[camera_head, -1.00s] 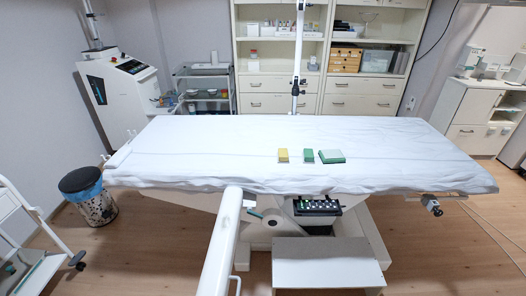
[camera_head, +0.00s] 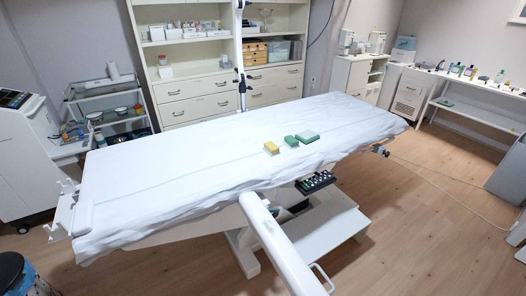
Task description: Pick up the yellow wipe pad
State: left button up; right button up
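The yellow wipe pad (camera_head: 271,147) lies on the white-sheeted couch (camera_head: 180,165), near its long edge on my side. A green pad (camera_head: 291,141) lies close to its right, and a paler green block (camera_head: 308,136) lies just beyond that. All three rest flat on the sheet. Neither of my grippers shows in the head view, so nothing is seen touching the pads.
A white bar (camera_head: 280,240) rises in front of the couch, below the pads. A control panel (camera_head: 316,181) and a white step (camera_head: 315,230) are under the couch edge. A bin (camera_head: 15,275) stands at lower left. Floor at right is mostly clear.

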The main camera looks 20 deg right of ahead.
aim_at(272, 149)
jog(key=i+j+z, duration=0.15)
jog(key=i+j, duration=0.2)
jog(key=i+j+z, duration=0.15)
jog(key=i+j, duration=0.2)
jog(key=i+j+z, duration=0.1)
jog(key=i+j, duration=0.2)
jog(key=j, duration=0.3)
